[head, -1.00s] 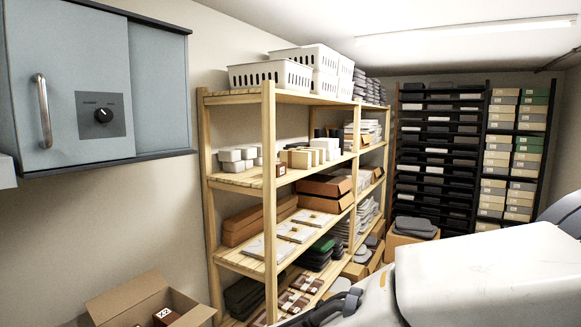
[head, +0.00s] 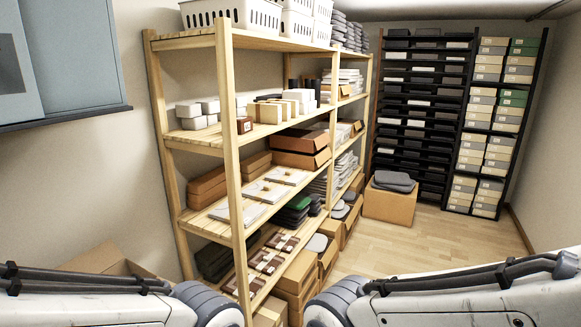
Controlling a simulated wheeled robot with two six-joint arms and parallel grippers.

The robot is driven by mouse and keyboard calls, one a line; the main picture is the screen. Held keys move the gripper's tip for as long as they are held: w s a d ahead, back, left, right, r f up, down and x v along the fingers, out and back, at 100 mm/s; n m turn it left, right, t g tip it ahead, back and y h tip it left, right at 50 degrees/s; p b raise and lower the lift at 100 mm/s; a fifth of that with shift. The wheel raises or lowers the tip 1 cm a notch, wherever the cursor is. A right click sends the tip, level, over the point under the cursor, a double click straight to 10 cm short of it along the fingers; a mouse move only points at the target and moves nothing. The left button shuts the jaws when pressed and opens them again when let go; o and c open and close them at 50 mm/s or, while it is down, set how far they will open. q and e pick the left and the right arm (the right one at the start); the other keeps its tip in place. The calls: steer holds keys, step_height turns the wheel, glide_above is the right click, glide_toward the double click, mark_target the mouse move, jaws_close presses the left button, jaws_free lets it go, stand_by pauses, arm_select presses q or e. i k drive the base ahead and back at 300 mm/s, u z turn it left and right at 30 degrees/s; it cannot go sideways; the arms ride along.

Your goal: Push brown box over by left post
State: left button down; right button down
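A small dark brown box (head: 244,125) with a pale mark on its front sits at the front edge of the upper-middle shelf board (head: 277,128). It is just right of the left front post (head: 233,165) of the wooden rack; whether they touch is unclear. Both of my arms cross the bottom of the head view, well below and in front of the box. Their visible ends are grey ribbed joints, and neither gripper shows.
White and tan blocks (head: 290,103) stand right of and behind the brown box. Longer brown boxes (head: 207,188) and white flat packs (head: 236,212) lie one shelf below. Wooden floor (head: 425,235) is clear at the right. An open carton (head: 98,262) is at lower left.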

mark_target(245, 123)
steer(key=z, duration=0.7)
steer(key=i, duration=1.3)
steer(key=z, duration=0.35)
steer(key=i, duration=1.45)
steer(key=u, duration=1.2)
steer(key=i, duration=0.85)
steer(key=u, duration=0.9)
